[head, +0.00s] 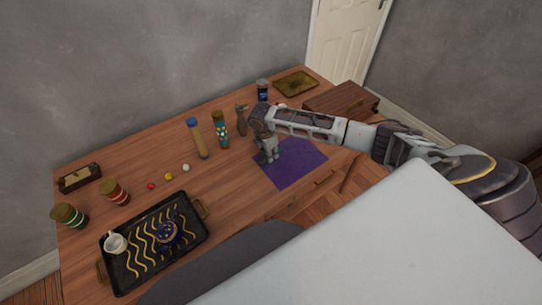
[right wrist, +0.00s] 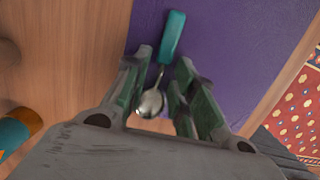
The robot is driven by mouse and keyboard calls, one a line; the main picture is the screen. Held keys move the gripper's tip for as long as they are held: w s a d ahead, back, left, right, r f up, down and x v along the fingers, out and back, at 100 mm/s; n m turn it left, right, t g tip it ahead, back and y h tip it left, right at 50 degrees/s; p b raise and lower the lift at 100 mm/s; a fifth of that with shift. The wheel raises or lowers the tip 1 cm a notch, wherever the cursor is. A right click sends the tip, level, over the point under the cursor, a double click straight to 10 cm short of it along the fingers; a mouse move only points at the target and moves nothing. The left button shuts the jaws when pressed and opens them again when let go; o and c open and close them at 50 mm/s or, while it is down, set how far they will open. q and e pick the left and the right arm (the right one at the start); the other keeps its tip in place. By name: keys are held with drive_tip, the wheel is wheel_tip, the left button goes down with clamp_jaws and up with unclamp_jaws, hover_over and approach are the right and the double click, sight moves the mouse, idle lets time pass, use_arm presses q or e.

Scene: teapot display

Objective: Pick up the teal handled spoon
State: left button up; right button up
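The teal handled spoon lies on the purple mat (head: 297,170), its teal handle (right wrist: 172,37) pointing to the top of the right wrist view and its metal bowl toward my gripper's palm. In the head view I cannot make the spoon out behind my gripper. My right gripper (head: 268,156) points down at the mat's left part. In the right wrist view my right gripper (right wrist: 163,68) is open, with fingers on either side of the spoon's neck and a gap showing. I cannot tell how high the fingertips are above the mat. My left gripper is not in view.
A blue and yellow cylinder (head: 197,139), a patterned bottle (head: 220,130) and a dark figurine (head: 241,119) stand left of my gripper. A black tray (head: 125,272) holds a teapot (head: 169,234) and a white cup (head: 115,243). A wooden box (head: 342,101) stands behind my arm.

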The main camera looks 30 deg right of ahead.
clamp_jaws()
drive_tip(key=shift+r, duration=0.15)
wheel_tip(320, 180, up, 10)
idle(0.7)
idle(0.3)
